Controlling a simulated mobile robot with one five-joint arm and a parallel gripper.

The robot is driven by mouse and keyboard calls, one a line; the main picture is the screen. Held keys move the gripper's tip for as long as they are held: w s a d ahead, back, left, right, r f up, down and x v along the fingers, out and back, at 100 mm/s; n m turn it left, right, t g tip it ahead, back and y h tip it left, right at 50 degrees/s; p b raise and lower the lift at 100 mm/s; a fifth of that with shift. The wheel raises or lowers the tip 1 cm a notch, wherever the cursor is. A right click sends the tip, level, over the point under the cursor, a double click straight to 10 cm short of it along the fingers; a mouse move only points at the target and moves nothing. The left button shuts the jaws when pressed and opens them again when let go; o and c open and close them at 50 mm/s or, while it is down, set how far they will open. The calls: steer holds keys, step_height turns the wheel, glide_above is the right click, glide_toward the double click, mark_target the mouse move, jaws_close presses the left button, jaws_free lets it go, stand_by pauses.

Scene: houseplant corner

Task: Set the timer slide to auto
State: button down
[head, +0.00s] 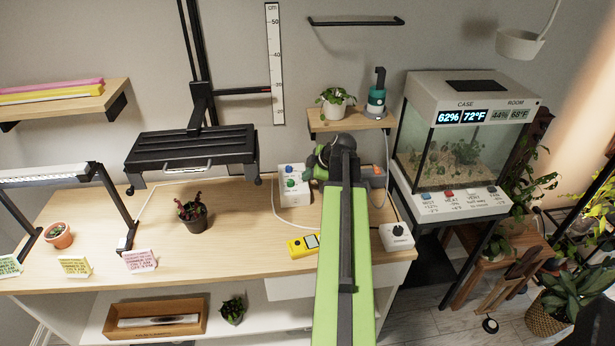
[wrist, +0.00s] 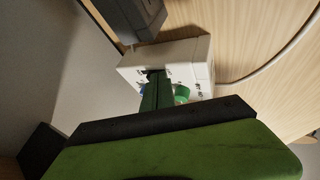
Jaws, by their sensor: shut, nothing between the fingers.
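A white box (head: 294,186) with a blue knob (head: 290,169) and a green knob (head: 291,183) stands at the back of the wooden bench, left of my arm. It looks like the timer, but I cannot read its labels or make out the slide's setting. My gripper (head: 311,173) is at the box's right side in the head view. In the wrist view my shut, empty gripper (wrist: 157,90) reaches over the face of the white box (wrist: 188,52), between the blue knob and the green knob (wrist: 181,93). The fingers hide part of the face; I cannot tell whether they touch it.
A grey box (head: 375,177) with an orange part stands just right of my gripper. A yellow meter (head: 303,245) and a white box with a dark dial (head: 397,237) lie nearer the front. A potted plant (head: 192,212) stands left. A cable loops across the bench.

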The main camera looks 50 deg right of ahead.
mark_target(302, 187)
steer(key=shift+s+a, duration=0.4)
steer(key=shift+a, duration=0.05)
steer(key=shift+s+a, duration=1.15)
steer(key=p+v, duration=0.8)
steer(key=v, duration=0.2)
steer(key=shift+d, duration=0.35)
